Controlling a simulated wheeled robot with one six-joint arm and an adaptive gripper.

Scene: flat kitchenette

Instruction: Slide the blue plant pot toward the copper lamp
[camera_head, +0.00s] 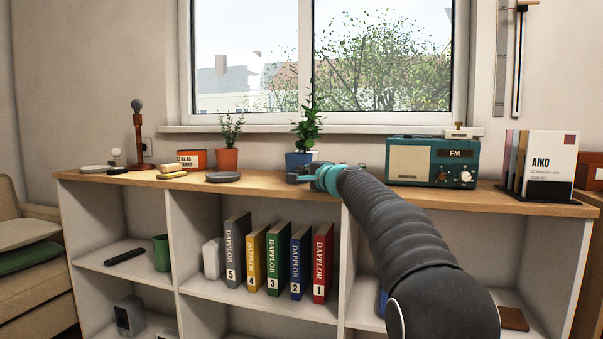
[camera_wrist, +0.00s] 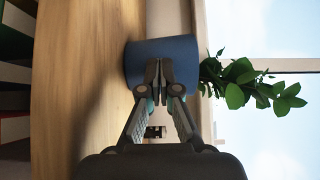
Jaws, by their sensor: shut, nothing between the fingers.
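The blue plant pot (camera_head: 298,160) with a leafy green plant stands upright on the wooden shelf top (camera_head: 270,187), below the window. In the wrist view the pot (camera_wrist: 175,47) appears turned on its side, filling the upper middle. A copper-coloured stand with a grey round head, seemingly the copper lamp (camera_head: 138,131), stands far to the left of the pot. My gripper (camera_head: 297,178) is at the pot's lower front in the head view. Its shut, empty fingertips (camera_wrist: 158,73) overlap the pot's side in the wrist view; I cannot tell whether they touch it.
Between pot and lamp are a terracotta pot (camera_head: 227,160) with a plant, a grey dish (camera_head: 223,177), an orange box (camera_head: 191,159) and a yellowish item (camera_head: 172,171). A teal radio (camera_head: 431,162) stands to the right. The window is behind; the shelf's front edge is close.

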